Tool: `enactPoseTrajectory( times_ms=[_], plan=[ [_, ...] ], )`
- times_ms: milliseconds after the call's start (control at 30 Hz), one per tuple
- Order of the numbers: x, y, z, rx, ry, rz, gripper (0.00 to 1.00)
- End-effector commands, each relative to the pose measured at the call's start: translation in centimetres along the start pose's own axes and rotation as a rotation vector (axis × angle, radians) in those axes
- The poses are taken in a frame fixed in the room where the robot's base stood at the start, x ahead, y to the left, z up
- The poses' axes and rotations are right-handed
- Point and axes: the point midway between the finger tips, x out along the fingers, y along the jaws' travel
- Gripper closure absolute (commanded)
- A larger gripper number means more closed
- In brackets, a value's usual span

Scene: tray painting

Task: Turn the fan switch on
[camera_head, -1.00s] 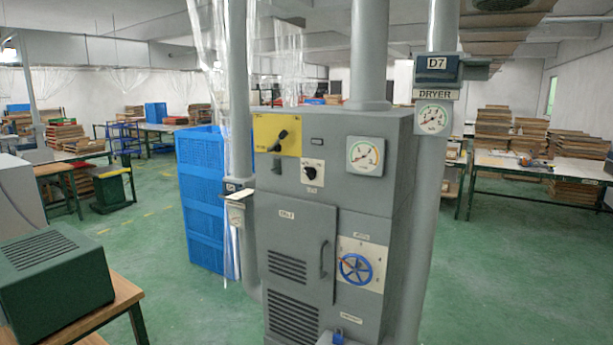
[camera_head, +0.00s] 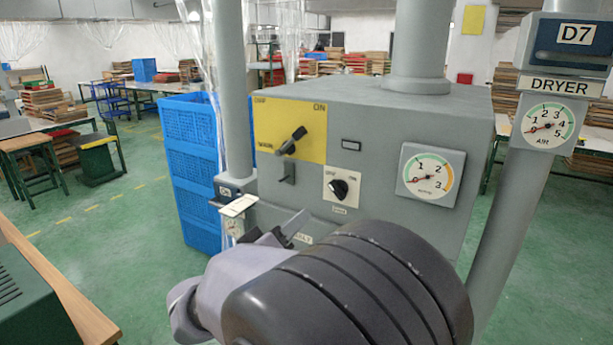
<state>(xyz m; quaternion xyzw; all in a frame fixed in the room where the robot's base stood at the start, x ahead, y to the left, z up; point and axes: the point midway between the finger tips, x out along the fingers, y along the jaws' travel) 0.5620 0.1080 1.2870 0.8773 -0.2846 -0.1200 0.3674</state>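A grey dryer cabinet (camera_head: 380,130) stands in front of me. On its front, a small black rotary knob (camera_head: 341,188) sits on a white plate with OFF and ON marks; the label under it is too small to read surely, but it is likely the fan switch. Left of it, a yellow plate (camera_head: 313,120) carries a larger black main switch (camera_head: 291,140), its handle slanting up right towards ON. My gripper (camera_head: 284,228) is in front of the cabinet, below and left of the small knob, not touching it. Its fingers are partly hidden by my wrist, so their opening is unclear.
A round gauge (camera_head: 431,174) is right of the knob. A pipe with an air gauge (camera_head: 548,125) and DRYER sign (camera_head: 560,86) rises at the right. Blue crates (camera_head: 190,150) stand at the left. A small tag box (camera_head: 238,205) sits left of my gripper.

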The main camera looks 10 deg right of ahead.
Motion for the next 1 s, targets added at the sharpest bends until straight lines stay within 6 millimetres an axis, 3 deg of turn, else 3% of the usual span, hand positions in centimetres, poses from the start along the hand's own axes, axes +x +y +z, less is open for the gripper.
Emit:
enactPoseTrajectory(
  times_ms=[400,533,733,1000],
  plan=[
    [11.7,0.1,0.3,0.005,-0.002,0.004,0.64],
    [14.6,0.1,0.3,0.007,-0.001,0.002,0.64],
    [16.8,0.1,0.1,0.006,0.0,0.001,0.64],
    [17.0,0.1,0.1,0.006,0.001,-0.001,0.64]
  ],
)
